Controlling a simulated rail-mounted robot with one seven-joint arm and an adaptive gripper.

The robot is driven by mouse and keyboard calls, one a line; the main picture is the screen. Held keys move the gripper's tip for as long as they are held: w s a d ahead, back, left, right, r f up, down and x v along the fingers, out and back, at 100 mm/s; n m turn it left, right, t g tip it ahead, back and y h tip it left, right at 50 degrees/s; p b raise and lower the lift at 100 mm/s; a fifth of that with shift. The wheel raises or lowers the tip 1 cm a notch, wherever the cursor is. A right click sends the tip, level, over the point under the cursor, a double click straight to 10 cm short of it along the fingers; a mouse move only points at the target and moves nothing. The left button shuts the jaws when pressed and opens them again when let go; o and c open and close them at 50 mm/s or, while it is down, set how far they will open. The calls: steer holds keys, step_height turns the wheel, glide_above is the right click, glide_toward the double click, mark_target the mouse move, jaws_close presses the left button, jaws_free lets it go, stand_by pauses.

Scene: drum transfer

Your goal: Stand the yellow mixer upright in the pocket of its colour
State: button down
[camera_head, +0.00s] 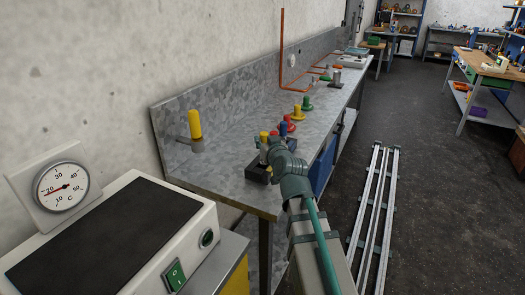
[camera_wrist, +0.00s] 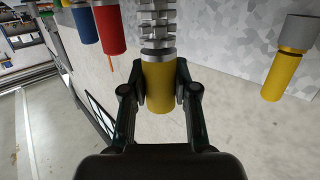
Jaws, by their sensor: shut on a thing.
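The yellow mixer shows in the wrist view as a yellow cylindrical handle (camera_wrist: 159,87) with a stack of grey discs (camera_wrist: 159,28) joined to it. My gripper (camera_wrist: 159,90) is shut on the handle, one finger on each side. In the head view my gripper (camera_head: 274,150) is over the near end of the bench, by a dark block (camera_head: 258,174); a yellow top (camera_head: 264,136) shows there. Further along stand small yellow (camera_head: 297,111), red (camera_head: 287,123) and green (camera_head: 307,104) pieces with wide bases. I cannot tell which is a pocket.
Another yellow cylinder with a grey base (camera_head: 195,124) stands by the wall at left, also in the wrist view (camera_wrist: 282,75). Red (camera_wrist: 110,30) and blue (camera_wrist: 84,22) handles are beside my gripper. The bench (camera_head: 225,165) has clear room between.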

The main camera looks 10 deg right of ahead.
mark_target(263, 164)
steer(key=shift+a+f, duration=0.15)
steer(key=shift+f, duration=0.75)
steer(key=shift+a+f, duration=0.1)
steer(key=shift+f, duration=0.75)
steer(key=shift+f+b, duration=0.15)
steer(key=shift+b, duration=0.2)
steer(key=c, duration=0.9)
jaws_free()
